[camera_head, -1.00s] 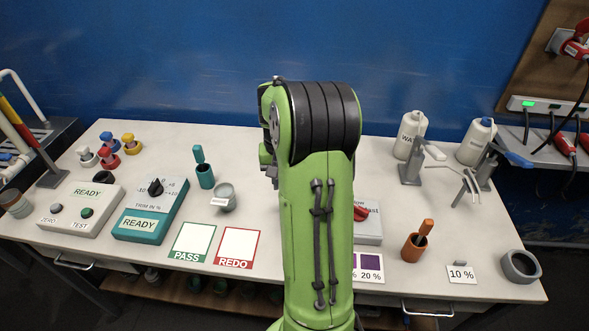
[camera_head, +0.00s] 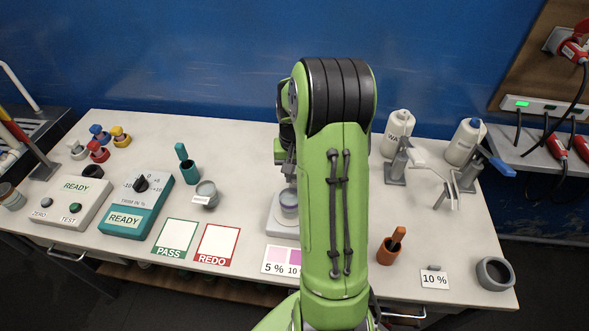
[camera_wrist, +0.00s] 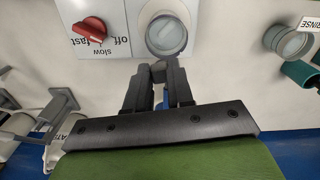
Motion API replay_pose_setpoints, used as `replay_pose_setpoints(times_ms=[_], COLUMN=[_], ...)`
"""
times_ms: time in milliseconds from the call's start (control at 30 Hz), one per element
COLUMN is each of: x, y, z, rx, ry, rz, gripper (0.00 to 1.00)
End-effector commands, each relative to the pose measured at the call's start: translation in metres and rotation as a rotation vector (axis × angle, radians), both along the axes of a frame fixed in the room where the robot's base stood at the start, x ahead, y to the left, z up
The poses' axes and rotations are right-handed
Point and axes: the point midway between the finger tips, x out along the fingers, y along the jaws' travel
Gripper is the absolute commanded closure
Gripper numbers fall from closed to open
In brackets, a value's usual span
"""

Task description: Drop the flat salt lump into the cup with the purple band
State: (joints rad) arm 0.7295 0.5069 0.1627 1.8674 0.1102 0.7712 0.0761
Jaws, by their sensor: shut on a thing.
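A cup with a purple band (camera_head: 289,203) stands on the white stirrer plate (camera_head: 276,228), just left of my arm in the head view. In the wrist view the same cup (camera_wrist: 167,35) shows from above, its mouth just beyond my fingertips. My gripper (camera_wrist: 158,75) is shut on a small grey piece, seemingly the flat salt lump (camera_wrist: 158,67), held at the tips beside the cup's near rim. Its height above the rim is hard to tell. In the head view my arm hides the fingertips and the lump.
The stirrer's red knob (camera_wrist: 89,29) is beside the cup. A grey cup labelled RINSE (camera_wrist: 289,41) stands on the other side. An orange holder (camera_head: 387,251), a 10 % card (camera_head: 434,279) and a dark grey bowl (camera_head: 495,273) are right of my arm. PASS and REDO mats (camera_head: 216,244) lie left.

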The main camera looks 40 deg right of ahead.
Motion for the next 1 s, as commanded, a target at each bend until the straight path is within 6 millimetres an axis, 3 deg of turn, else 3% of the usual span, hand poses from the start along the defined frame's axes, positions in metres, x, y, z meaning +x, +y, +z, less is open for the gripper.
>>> replay_pose_setpoints(times_ms=[233,267,467,767,867,1000], x=[0.0,0.0,0.0,0.001,0.002,0.002], y=[0.0,0.0,0.0,0.0,0.0,0.0], z=[-0.002,-0.002,-0.002,0.002,0.018,0.057], rx=[-0.001,-0.001,-0.001,-0.002,-0.005,-0.006], ry=[-0.001,-0.001,-0.002,-0.004,-0.007,-0.008], rz=[0.001,0.001,0.001,0.001,0.002,0.003], gripper=[1.0,0.77,0.48,0.48,0.48,0.48])
